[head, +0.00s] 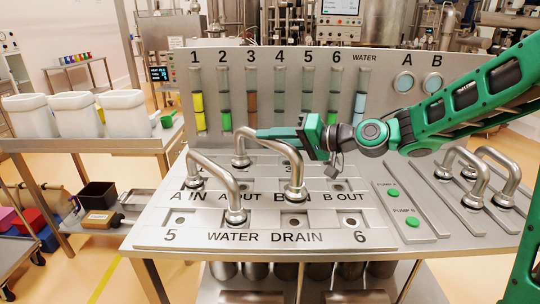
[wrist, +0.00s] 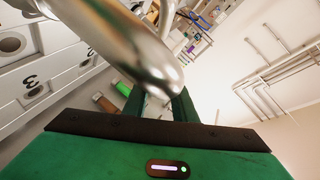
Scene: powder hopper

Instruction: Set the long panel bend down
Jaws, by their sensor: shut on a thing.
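The long panel bend (head: 270,157) is a shiny steel tube over the labelled port panel (head: 345,222), one flanged end toward the back row and the other beside the B IN label. I cannot tell whether its ends touch the panel. My gripper (head: 262,133) reaches in from the right, its green fingers shut on the bend near its top. In the wrist view the bend (wrist: 130,45) runs large and blurred across the fingers (wrist: 163,105), hiding much of the grip. A second bend (head: 217,178) stands on the panel between A IN and WATER.
More steel bends (head: 478,172) stand on the rack at right. Pump buttons (head: 393,193) sit beside the panel. An upright board (head: 300,95) with coloured sight tubes closes the back. White bins (head: 82,113) stand on the left table. The panel's front ports 5, DRAIN and 6 are uncovered.

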